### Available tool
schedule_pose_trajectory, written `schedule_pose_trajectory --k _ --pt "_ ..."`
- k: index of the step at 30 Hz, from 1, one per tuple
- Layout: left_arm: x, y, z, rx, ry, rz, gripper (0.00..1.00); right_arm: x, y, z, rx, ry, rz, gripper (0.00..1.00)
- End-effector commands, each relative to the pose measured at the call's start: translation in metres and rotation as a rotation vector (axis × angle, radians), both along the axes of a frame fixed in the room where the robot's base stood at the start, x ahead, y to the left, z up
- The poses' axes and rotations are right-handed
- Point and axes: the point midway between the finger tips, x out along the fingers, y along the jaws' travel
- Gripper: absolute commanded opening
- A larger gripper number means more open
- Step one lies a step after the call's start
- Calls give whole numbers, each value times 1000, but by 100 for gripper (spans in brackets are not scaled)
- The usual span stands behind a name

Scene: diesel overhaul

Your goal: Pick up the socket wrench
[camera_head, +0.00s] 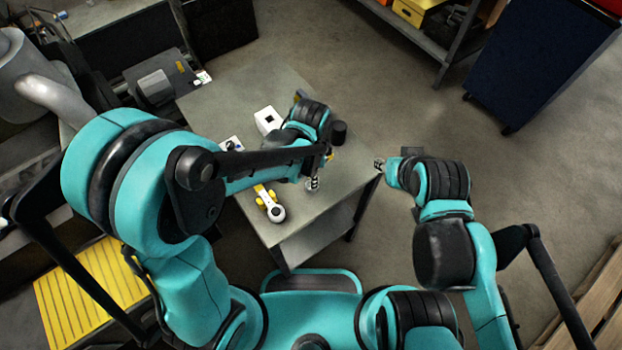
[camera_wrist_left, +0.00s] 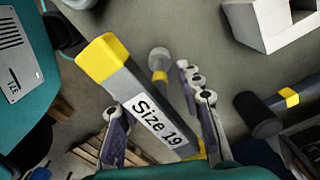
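In the left wrist view a grey bar with a yellow end and a white "Size 19" label, the socket wrench (camera_wrist_left: 128,88), runs slantwise between the fingers of my left gripper (camera_wrist_left: 160,110). The fingers stand apart on either side of it. The left finger looks close to its edge, and a narrow gap shows on the right; firm contact is not visible. In the head view my left gripper (camera_head: 313,184) is low over the table's right part, and the wrench cannot be clearly made out there. My right gripper (camera_head: 379,164) is beyond the table's right edge, too small to read.
The grey table (camera_head: 225,98) holds a white box (camera_head: 267,120) and a white-and-yellow tool (camera_head: 268,203). A black cylinder with a yellow-banded handle (camera_wrist_left: 259,114) lies right of my left gripper. A blue cabinet (camera_head: 540,60) stands back right.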

Motion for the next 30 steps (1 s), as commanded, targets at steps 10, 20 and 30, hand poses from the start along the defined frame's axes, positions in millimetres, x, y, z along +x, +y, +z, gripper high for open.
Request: schedule_pose_trajectory --k 10,20,30 --pt "0 0 -12 0 0 0 36 0 0 -3 0 0 0 36" --pt "0 0 -11 0 0 0 0 0 0 -3 0 0 0 36" --pt "0 0 -5 0 0 0 0 0 0 -1 0 0 0 36"
